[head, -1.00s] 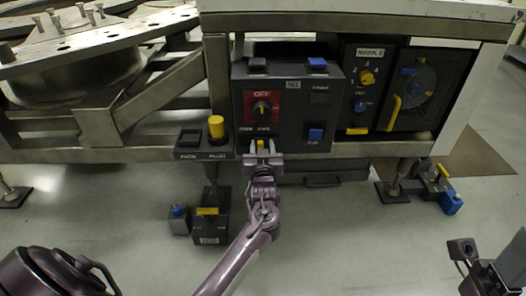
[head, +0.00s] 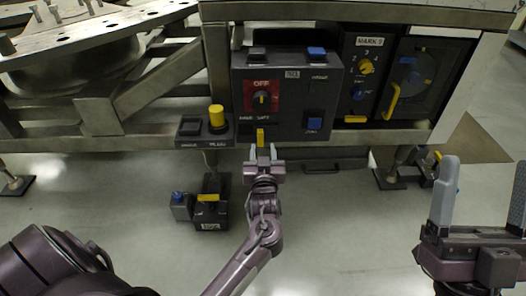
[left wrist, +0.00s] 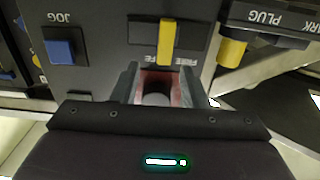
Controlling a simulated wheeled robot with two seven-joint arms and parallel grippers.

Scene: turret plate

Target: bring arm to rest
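My left gripper (head: 263,153) is just below the lower edge of the dark control panel (head: 290,125). Its fingers are apart and empty, with a gap between them in the left wrist view (left wrist: 162,82). A yellow lever (head: 260,137) on the panel stands just beyond the fingertips; it also shows in the left wrist view (left wrist: 167,42), clear of the fingers. My right gripper (head: 480,200) is at the lower right, over the floor, its two grey fingers wide apart with nothing between them.
The panel has a red OFF dial (head: 262,97) and a blue button (head: 314,124). A small box with a yellow plug (head: 216,116) is left of it. A yellow handle (head: 391,101) is at the right. A dark floor block (head: 212,212) stands below; open floor lies between the arms.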

